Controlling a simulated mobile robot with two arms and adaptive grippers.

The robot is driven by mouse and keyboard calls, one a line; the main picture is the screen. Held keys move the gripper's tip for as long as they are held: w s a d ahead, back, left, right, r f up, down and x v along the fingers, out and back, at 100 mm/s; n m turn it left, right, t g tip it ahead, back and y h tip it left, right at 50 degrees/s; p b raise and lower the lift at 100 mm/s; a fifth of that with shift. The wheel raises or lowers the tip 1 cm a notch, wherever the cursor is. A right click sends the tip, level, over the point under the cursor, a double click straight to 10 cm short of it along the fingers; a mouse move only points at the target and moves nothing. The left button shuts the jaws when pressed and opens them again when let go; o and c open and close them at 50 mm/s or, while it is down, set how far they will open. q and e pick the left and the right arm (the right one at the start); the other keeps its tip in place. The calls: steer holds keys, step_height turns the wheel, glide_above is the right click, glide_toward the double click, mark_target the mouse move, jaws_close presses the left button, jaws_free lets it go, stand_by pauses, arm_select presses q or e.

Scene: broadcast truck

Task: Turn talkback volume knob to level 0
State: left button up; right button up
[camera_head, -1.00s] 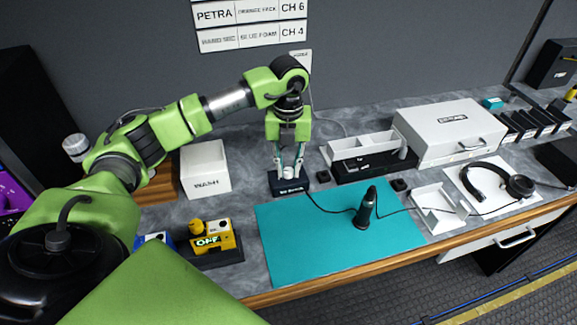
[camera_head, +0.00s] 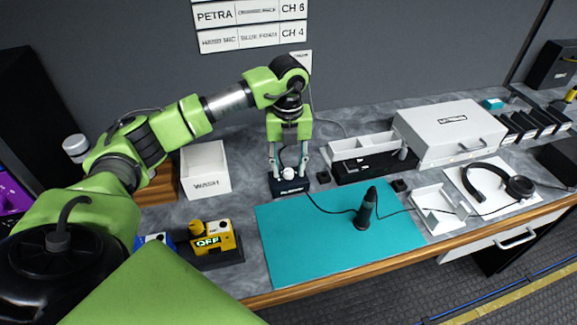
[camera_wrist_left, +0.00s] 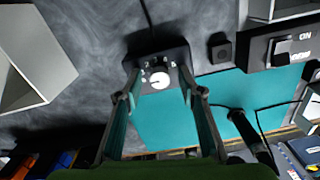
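The talkback volume knob is a white round knob (camera_head: 289,174) on a small black box (camera_head: 291,187) at the back edge of the teal mat. In the left wrist view the knob (camera_wrist_left: 159,81) sits on the box face with small marks above it; its pointed level is too small to read surely. My left gripper (camera_head: 289,167) points down over the box, its two fingers spread open on either side of the knob. In the left wrist view the fingers (camera_wrist_left: 160,98) stand apart from the knob with gaps on both sides. My right gripper is not in view.
A teal mat (camera_head: 320,245) with a black microphone (camera_head: 366,210) lies in front. A white WASH bin (camera_head: 206,172) stands left of the box, a yellow OFF unit (camera_head: 212,238) front left. A small black block (camera_head: 323,177) and a switch unit (camera_head: 365,168) are close on the right.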

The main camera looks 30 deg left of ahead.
mark_target(289, 170)
arm_select(q)
step_height(289, 170, up, 12)
stand_by(0.6)
stand_by(0.5)
